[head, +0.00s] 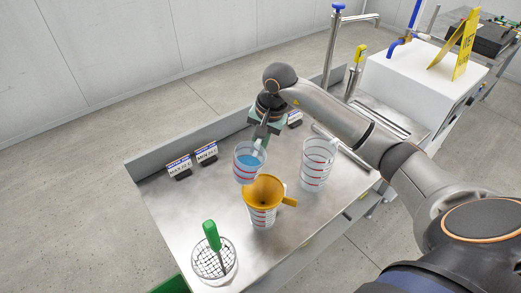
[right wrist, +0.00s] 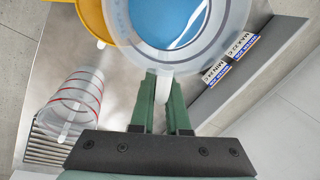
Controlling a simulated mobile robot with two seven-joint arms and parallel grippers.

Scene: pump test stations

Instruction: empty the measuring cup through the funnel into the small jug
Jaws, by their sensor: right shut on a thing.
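The measuring cup (head: 240,174) is clear with red lines and holds blue liquid, which also shows in the right wrist view (right wrist: 168,22). My right gripper (head: 261,137) is shut on its handle (right wrist: 162,88). The cup is close behind and slightly left of the orange funnel (head: 264,188) and looks about upright. The funnel sits in the top of the small jug (head: 262,219), a clear jug with red lines on the steel table. In the right wrist view the funnel (right wrist: 90,18) shows at the top left, partly hidden by the cup. My left gripper is out of view.
Another clear jug with red lines (head: 317,165) stands right of the cup and looks empty. A wire basket (head: 214,262) with a green handle is at the front left. Small label signs (head: 206,152) stand along the back edge. A tap (head: 337,45) rises behind.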

